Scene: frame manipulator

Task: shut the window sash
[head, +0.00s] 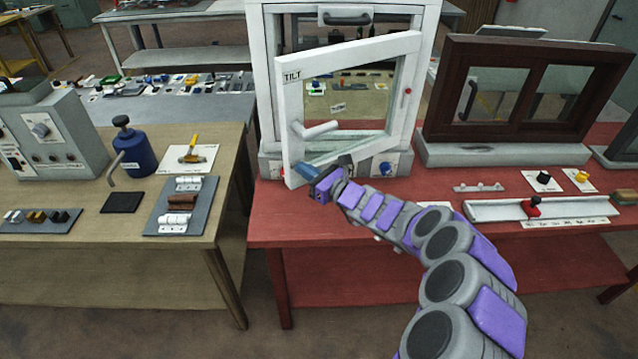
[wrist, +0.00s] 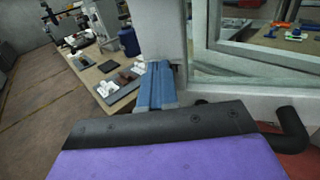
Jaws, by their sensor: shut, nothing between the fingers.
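The white window sash (head: 288,107), marked TILT, stands open in its white frame (head: 263,75). Its left edge is swung out toward me and its right edge is near the frame. A white lever handle (head: 320,130) sits low on its left side. My gripper (head: 306,171) is shut and empty at the sash's lower left corner. In the wrist view, the blue fingers (wrist: 157,84) lie together just by the white sash stile (wrist: 160,30). I cannot tell whether they touch it.
The window stands on a red table (head: 300,215). A brown sliding window (head: 440,120) stands to its right, and a rail with a red knob (head: 531,206) lies in front. On the left, a wooden table (head: 95,260) holds a blue canister (head: 134,152) and several small parts.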

